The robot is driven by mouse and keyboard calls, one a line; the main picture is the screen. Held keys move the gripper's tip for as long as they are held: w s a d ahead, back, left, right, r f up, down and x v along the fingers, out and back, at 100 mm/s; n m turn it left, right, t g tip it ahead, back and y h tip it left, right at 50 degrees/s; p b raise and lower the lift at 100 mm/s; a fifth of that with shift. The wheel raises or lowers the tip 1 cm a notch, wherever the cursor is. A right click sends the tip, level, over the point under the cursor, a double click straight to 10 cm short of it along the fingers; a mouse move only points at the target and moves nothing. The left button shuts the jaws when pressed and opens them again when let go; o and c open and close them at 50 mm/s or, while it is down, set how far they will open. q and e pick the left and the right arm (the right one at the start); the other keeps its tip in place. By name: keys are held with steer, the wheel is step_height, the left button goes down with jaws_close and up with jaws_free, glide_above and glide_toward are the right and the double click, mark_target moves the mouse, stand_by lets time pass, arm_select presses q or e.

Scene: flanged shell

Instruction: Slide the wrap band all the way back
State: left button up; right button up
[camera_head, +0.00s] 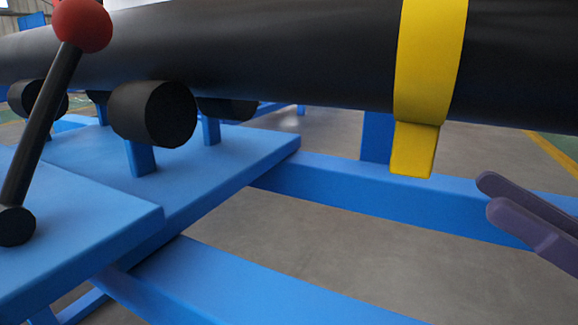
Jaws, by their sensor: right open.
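The yellow wrap band (429,60) goes around a long black cylindrical shell (270,55) near the right of the head view. A yellow tab (413,150) hangs from the band's lower edge, below the shell. My right gripper (484,195) comes in from the right edge, its two dark purple fingers apart with nothing between them. It is to the right of the tab and a little lower in the picture, not touching it. The top of the band is cut off by the frame. My left gripper is not in the view.
Black rollers (153,113) on blue posts stand under the shell at the left. A black lever with a red ball knob (83,24) rises at the far left. Blue frame beams (330,190) run below the shell, with open grey floor between them.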

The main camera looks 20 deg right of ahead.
mark_target(408, 175)
steer(key=b+x, duration=0.3)
steer(key=x, duration=0.4)
steer(key=shift+w+a, duration=0.2)
steer(key=shift+a, duration=0.1)
steer(key=shift+w+a+r, duration=0.2)
steer(key=shift+w+a, duration=0.1)
steer(key=shift+w, duration=0.1)
jaws_close()
stand_by(0.7)
